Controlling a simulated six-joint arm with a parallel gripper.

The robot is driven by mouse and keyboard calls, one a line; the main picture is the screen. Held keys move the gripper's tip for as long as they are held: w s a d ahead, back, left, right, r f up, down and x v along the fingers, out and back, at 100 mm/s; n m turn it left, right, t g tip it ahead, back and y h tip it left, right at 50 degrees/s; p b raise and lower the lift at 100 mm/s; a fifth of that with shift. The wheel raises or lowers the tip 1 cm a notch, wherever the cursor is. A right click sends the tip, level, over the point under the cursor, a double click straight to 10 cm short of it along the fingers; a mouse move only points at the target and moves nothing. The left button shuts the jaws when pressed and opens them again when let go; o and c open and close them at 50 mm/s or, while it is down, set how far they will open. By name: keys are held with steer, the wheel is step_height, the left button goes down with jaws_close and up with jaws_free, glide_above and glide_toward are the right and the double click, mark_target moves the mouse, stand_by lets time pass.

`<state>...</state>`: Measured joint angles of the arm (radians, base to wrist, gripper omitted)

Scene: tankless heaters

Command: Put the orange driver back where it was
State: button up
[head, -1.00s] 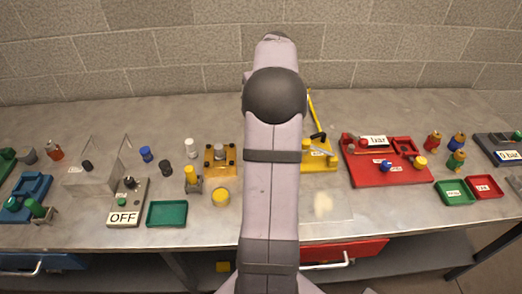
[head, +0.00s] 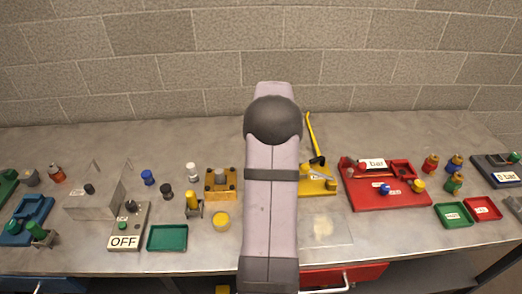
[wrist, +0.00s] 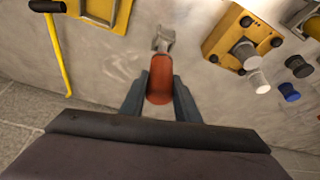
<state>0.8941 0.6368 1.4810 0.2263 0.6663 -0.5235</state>
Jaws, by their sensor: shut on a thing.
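The orange driver (wrist: 160,80) is between the fingers of my gripper (wrist: 159,98) in the wrist view. It has a red-orange handle, and a grey metal end (wrist: 163,40) points away past the fingertips. The gripper is shut on the handle. The grey bench top (wrist: 120,60) lies beyond the driver; I cannot tell whether the tip touches it. In the head view my arm hides the gripper and driver.
A yellow plate with black corner bolts and a grey knob (wrist: 222,32) is to the right in the wrist view. A yellow fixture with a black-ended yellow bar (wrist: 55,50) is at the left. A red board (head: 365,198) stands right of my arm in the head view.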

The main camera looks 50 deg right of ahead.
steer(key=shift+f+p, duration=0.65)
steer(key=shift+f, duration=1.15)
steer(key=shift+f, duration=0.1)
steer(key=o, duration=0.6)
steer(key=shift+f, duration=0.15)
steer(key=o, duration=0.4)
steer(key=shift+o, duration=0.2)
steer(key=shift+r, duration=0.3)
steer(key=b+v, duration=0.3)
steer(key=v, duration=0.9)
steer(key=shift+a+f, duration=0.1)
